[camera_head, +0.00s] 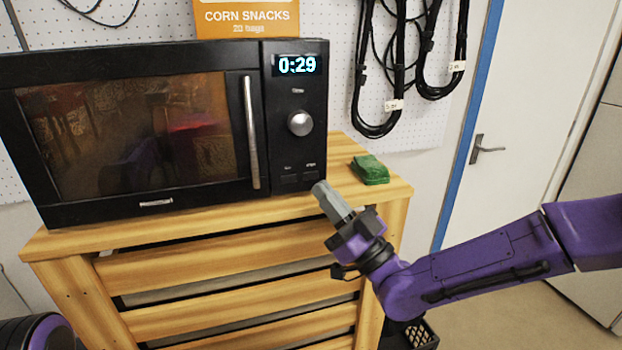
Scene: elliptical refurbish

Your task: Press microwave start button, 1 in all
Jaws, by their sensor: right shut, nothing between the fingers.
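My right gripper (321,189) is shut and empty. Its tip is just below and right of the lower right button, close to the microwave's bottom corner; I cannot tell whether it touches. At the bottom left, a purple and black part of my left arm shows, but its gripper is out of view.
The wooden cabinet (230,213) has a narrow free strip in front of the microwave. A green object (370,169) lies on it to the right. An orange corn snacks box (247,18) is on top of the microwave. Black cables hang on the pegboard (422,125) behind.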

